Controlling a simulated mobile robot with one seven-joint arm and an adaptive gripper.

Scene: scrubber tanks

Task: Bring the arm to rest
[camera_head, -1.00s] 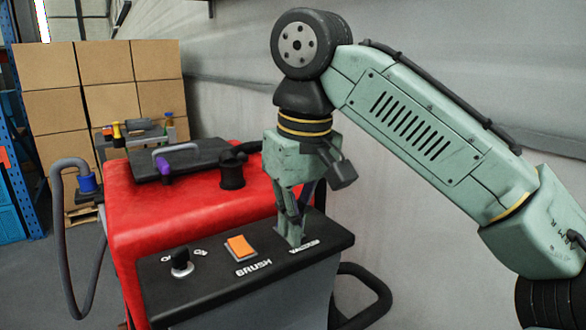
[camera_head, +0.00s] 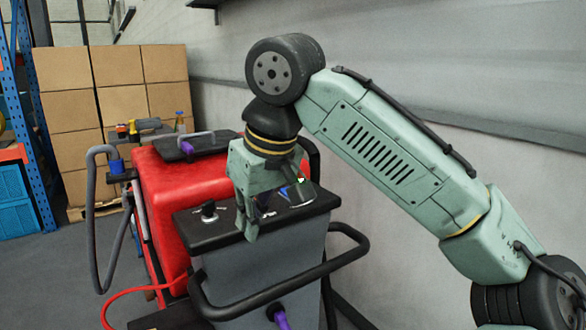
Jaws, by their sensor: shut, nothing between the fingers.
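My gripper (camera_head: 250,232) points down with its fingers closed and empty. In the head view it overlaps the front edge of the black control panel (camera_head: 192,226) of the red scrubber (camera_head: 166,190). I cannot tell how far it is from the panel. My pale green arm (camera_head: 380,150) reaches in from the right, bent at the wrist joint. A black knob (camera_head: 209,211) shows on the panel's left side. The gripper hides the panel's middle, where the orange switch was visible before.
A black handlebar (camera_head: 270,292) sticks out from the scrubber's grey front (camera_head: 290,250). A grey hose (camera_head: 92,240) hangs at its left, and a red hose (camera_head: 135,292) lies low. Stacked cartons (camera_head: 70,110) stand behind. A grey wall (camera_head: 430,70) runs behind my arm.

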